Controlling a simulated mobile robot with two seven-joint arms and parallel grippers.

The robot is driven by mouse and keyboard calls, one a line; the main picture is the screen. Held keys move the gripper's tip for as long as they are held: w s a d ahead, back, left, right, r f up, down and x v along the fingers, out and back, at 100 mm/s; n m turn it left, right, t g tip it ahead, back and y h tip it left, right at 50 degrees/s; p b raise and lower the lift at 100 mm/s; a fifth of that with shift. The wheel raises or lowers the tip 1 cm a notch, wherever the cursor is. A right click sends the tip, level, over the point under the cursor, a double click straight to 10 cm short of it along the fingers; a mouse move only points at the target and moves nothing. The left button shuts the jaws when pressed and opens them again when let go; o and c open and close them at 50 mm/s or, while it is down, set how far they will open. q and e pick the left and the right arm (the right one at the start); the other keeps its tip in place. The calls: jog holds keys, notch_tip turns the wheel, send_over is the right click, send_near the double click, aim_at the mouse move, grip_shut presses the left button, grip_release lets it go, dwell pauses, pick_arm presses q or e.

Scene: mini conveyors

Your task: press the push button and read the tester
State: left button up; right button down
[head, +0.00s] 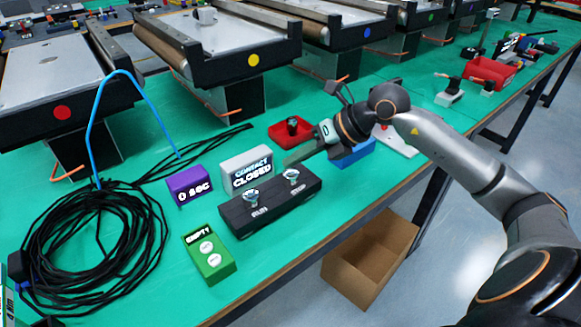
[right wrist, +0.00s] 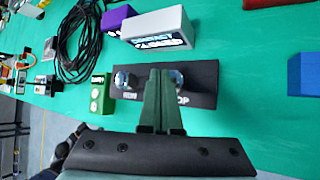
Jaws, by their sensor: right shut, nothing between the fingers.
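A black button box (head: 270,208) carries two clear-topped push buttons, a left one (head: 251,197) and a right one (head: 291,176). It also shows in the right wrist view (right wrist: 205,92), where the right label ends in "OP". The white tester (head: 240,163) stands behind the box and its display reads "CONTACT CLOSED". My right gripper (head: 288,160) is shut and empty, close to the right button. In the right wrist view its fingers (right wrist: 162,72) partly cover that button; I cannot tell whether they touch it. My left gripper is not in view.
A purple box (head: 189,188) reading "0 SEC" and a green box (head: 208,255) reading "EMPTY" stand nearby. A coil of black cable (head: 90,240) lies at left. A red bin (head: 283,136) and a blue bin (head: 355,153) are behind. Conveyors line the back.

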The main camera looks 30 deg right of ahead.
aim_at(296, 175)
jog(key=shift+r, duration=0.15)
jog(key=shift+r+p, duration=1.9)
jog(key=shift+r, duration=0.65)
jog(key=shift+f, duration=0.1)
